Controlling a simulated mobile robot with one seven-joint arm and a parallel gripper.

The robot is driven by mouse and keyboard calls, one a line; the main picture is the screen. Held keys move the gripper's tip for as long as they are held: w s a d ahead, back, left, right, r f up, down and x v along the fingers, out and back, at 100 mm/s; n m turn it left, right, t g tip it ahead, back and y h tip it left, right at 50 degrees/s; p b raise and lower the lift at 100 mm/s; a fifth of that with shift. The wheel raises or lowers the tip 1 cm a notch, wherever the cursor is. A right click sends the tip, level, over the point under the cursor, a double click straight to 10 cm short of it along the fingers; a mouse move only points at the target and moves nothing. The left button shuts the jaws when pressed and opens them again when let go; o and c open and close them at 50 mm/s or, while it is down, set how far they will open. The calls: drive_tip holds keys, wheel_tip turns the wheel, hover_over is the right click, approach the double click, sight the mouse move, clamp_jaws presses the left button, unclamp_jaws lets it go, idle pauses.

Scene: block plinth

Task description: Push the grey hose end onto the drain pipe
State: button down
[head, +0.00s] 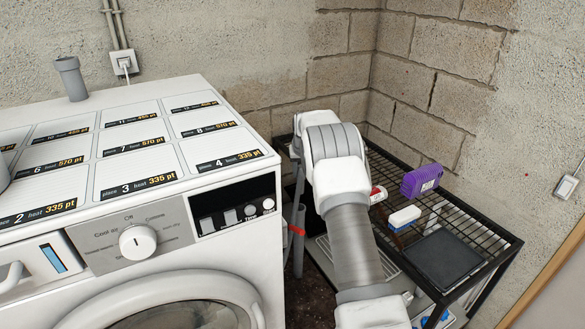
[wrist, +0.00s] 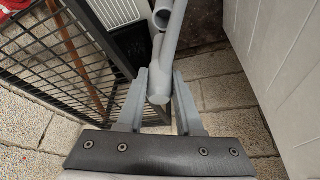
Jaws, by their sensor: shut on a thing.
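In the wrist view my gripper (wrist: 160,88) is shut on the grey hose end (wrist: 170,48), a smooth grey tube that runs from the top edge down between the fingers. Close beside it is the round mouth of another grey pipe (wrist: 161,18), which looks like the drain pipe; the two overlap in this view, and I cannot tell whether they touch. In the head view an upright grey pipe (head: 299,250) stands in the gap right of the washing machine, with a red piece by it. My arm hides the gripper there.
The white washing machine (head: 180,215) stands left of the gap, and a black wire rack (head: 475,232) stands right. The rack holds a purple packet (head: 421,180), a white-and-blue item (head: 404,217) and a dark tray (head: 442,256). Another grey pipe (head: 71,80) stands at the machine's back left.

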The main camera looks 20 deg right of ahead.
sight(300, 183)
drive_tip(key=shift+w+a+f, duration=0.1)
drive_tip(key=shift+w, duration=0.1)
drive_tip(key=shift+f+b, duration=1.45)
drive_tip(key=shift+f, duration=1.2)
drive_tip(key=shift+f+b, duration=2.15)
drive_tip(key=shift+f, duration=0.8)
unclamp_jaws()
drive_tip(key=shift+r+p, duration=1.25)
drive_tip(key=shift+r, duration=1.3)
